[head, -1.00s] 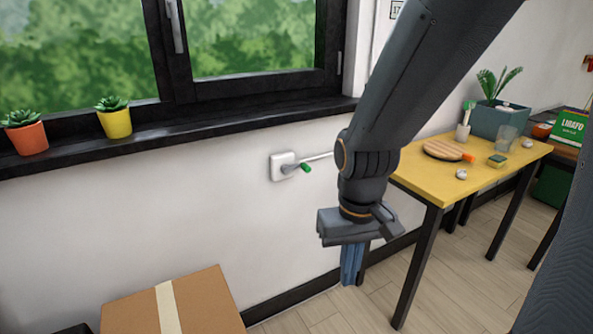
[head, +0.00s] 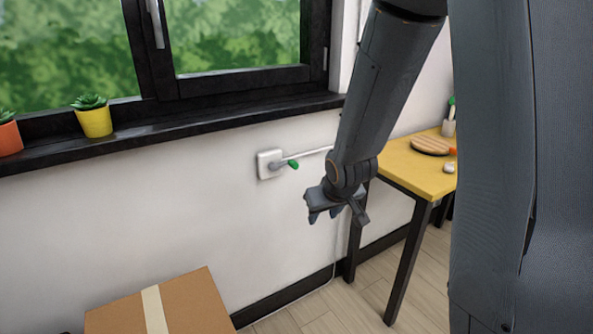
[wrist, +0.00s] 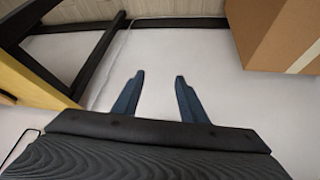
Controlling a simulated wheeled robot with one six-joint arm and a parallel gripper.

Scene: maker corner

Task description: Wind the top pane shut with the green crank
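The green crank (head: 292,164) sticks out from a white wall box (head: 269,164) below the window sill in the head view. A pale rod runs from it to the right, behind my arm. My gripper (head: 325,217) is to the right of the crank and lower, apart from it. In the wrist view its two blue fingers (wrist: 157,97) are spread with nothing between them, facing the white wall. The crank is not in the wrist view. The window (head: 240,40) shows only its lower part; the top pane is out of view.
A cardboard box (head: 185,305) stands on the floor at lower left, also in the wrist view (wrist: 265,30). A yellow table (head: 425,178) is to the right, with a round wooden board (head: 430,146) on it. A yellow pot (head: 94,121) stands on the sill (head: 180,131).

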